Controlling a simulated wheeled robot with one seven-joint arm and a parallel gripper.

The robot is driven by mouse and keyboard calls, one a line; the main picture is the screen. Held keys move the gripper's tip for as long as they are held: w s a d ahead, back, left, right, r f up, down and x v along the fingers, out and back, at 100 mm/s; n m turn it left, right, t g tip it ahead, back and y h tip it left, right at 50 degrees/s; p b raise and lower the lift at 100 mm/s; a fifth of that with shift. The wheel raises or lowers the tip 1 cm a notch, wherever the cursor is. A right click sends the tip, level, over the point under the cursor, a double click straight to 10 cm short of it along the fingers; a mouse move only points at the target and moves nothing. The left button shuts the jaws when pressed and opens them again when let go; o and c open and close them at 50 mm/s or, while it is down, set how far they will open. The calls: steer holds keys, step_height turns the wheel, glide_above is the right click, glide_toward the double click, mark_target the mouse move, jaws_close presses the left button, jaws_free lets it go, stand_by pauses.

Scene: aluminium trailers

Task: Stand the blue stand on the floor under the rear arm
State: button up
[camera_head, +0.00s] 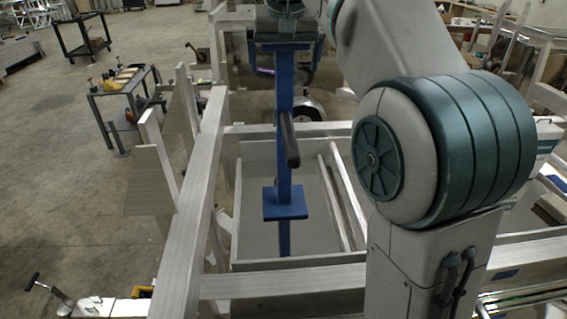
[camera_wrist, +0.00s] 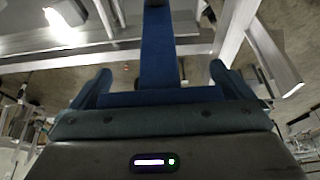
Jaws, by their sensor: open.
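The blue stand (camera_head: 284,95) is upright in the head view, inside an aluminium trailer frame. It has a long post, a dark handle (camera_head: 291,145), a square blue plate (camera_head: 285,204) low down and a blue cross-piece at its top. Its lower end runs out of sight behind a frame beam. My gripper (camera_head: 285,28) is at the stand's top. In the wrist view my gripper (camera_wrist: 160,74) is open, with its fingers apart on either side of the blue post (camera_wrist: 158,45). I cannot tell whether the fingers touch it. I cannot tell which beam is the rear arm.
A long aluminium beam (camera_head: 195,210) runs left of the stand, and a crossbeam (camera_head: 290,282) runs in front. A tool bench (camera_head: 125,90) stands at left, with a dark cart (camera_head: 82,40) behind it. The concrete floor (camera_head: 60,190) at left is mostly clear.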

steer(key=shift+w+f, duration=0.15)
steer(key=shift+f, duration=0.2)
steer(key=shift+c, duration=0.3)
steer(key=c, duration=1.5)
steer(key=shift+r, duration=0.25)
steer(key=c, duration=0.4)
steer(key=shift+r, duration=0.1)
